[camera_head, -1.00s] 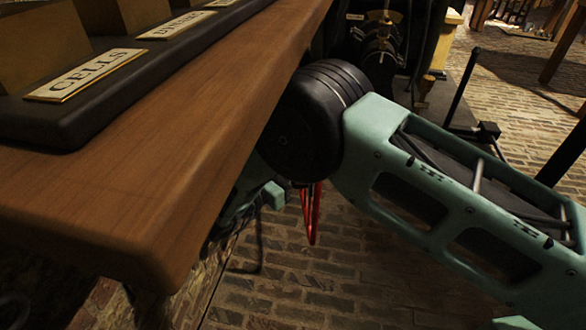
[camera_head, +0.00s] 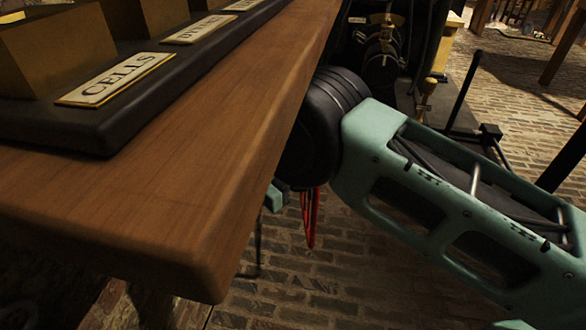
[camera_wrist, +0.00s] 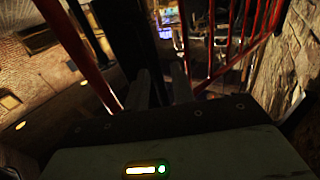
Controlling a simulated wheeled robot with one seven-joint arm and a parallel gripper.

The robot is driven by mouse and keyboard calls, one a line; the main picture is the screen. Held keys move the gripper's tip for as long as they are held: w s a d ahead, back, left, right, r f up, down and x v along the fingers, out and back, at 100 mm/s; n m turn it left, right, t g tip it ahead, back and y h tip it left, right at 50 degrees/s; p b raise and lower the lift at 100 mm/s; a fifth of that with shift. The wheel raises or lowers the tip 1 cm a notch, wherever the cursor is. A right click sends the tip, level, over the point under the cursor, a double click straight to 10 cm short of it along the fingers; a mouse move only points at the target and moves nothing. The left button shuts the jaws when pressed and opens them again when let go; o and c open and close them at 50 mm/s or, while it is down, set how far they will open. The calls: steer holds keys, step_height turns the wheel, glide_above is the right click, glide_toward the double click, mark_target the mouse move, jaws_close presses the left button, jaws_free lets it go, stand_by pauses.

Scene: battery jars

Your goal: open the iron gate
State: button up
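Red iron bars, which look like the gate (camera_wrist: 235,30), fill the upper right of the wrist view, with another red bar (camera_wrist: 80,55) slanting at the upper left. A dark post stands between them. My gripper (camera_wrist: 160,88) points toward these bars. Its two dark fingers stand apart with a gap between them. It is too dark to tell whether they touch any bar. No latch or handle can be made out. In the head view, my gripper is hidden behind the bench, and a thin red piece (camera_head: 310,215) shows below my arm; I cannot tell whether it belongs to the gate.
A wooden bench (camera_head: 215,225) fills the left of the head view, close beside my arm. A black rack with a CELLS label (camera_head: 115,78) stands on it. Dark machinery (camera_head: 385,60) is behind my arm. Open brick floor (camera_head: 530,95) lies to the right.

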steer(key=p+v, duration=0.2)
steer(key=v, duration=0.9)
steer(key=shift+s+a, duration=0.15)
steer(key=shift+a, duration=0.05)
